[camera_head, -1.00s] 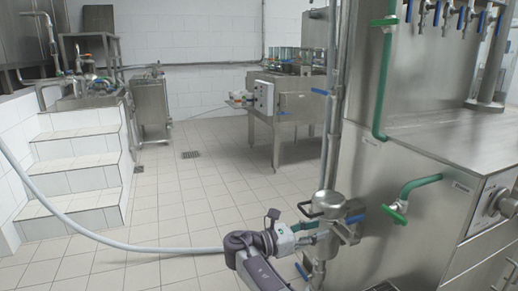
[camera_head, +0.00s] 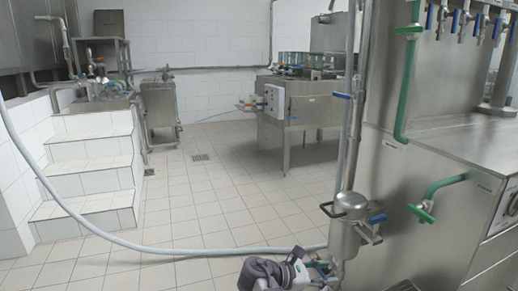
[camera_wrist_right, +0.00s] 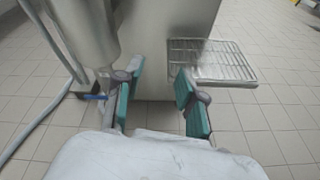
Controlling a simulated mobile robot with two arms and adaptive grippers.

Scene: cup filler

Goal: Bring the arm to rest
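My right gripper (camera_wrist_right: 156,104) shows in the right wrist view with its two teal-padded fingers apart and nothing between them. In the head view my right gripper (camera_head: 318,268) is at the bottom centre, just left of the steel filter canister (camera_head: 350,230) on the filling machine's side. Part of the gripper is hard to make out there. The canister also shows at the upper left of the right wrist view (camera_wrist_right: 88,25). My left gripper is in neither view.
The steel filling machine (camera_head: 425,210) stands close on the right. A grey hose (camera_head: 180,251) runs along the tiled floor to the canister. A wire-grid tray (camera_wrist_right: 212,62) projects from the machine. White steps (camera_head: 95,170) stand at the left. The middle floor is clear.

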